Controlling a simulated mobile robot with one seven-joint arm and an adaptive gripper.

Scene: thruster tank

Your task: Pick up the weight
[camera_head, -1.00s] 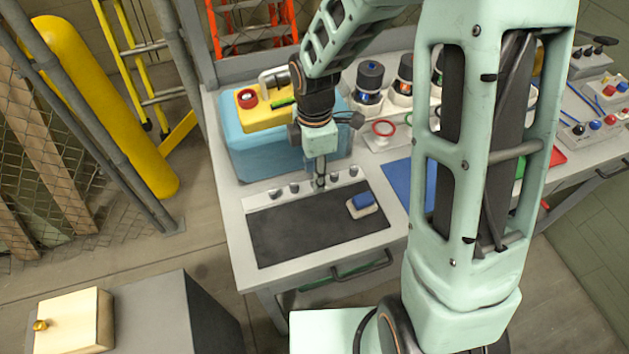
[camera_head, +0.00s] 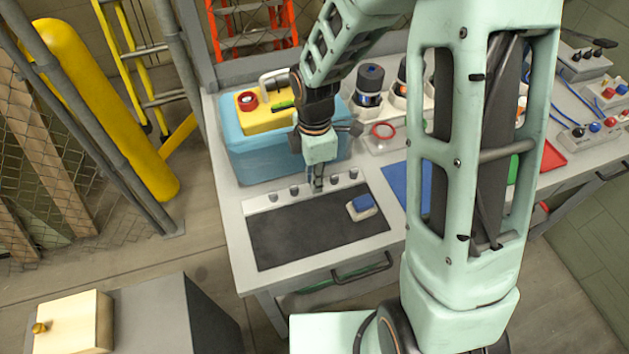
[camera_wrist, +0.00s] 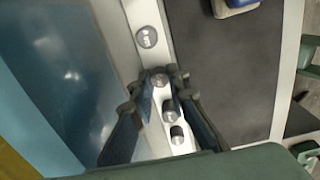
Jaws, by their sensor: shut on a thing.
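Several small dark cylindrical weights stand in a row on a pale strip (camera_head: 262,203) along the back of a dark mat. My gripper (camera_head: 316,187) points down at the middle of this row, its tips at strip level. In the wrist view, the fingers (camera_wrist: 163,88) stand on either side of one grey weight (camera_wrist: 160,78) and are shut on it. In the head view the fingers mostly hide that weight. A neighbouring weight (camera_wrist: 147,37) with a marked top lies beyond it, and two more, one of them here (camera_wrist: 177,134), sit nearer the wrist camera.
A blue box with a yellow top (camera_head: 247,140) stands close behind the strip. A blue-topped block (camera_head: 361,206) lies on the dark mat (camera_head: 305,232). Dark-capped jars (camera_head: 369,82) and a red ring (camera_head: 383,131) are to the right. The mat's front is clear.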

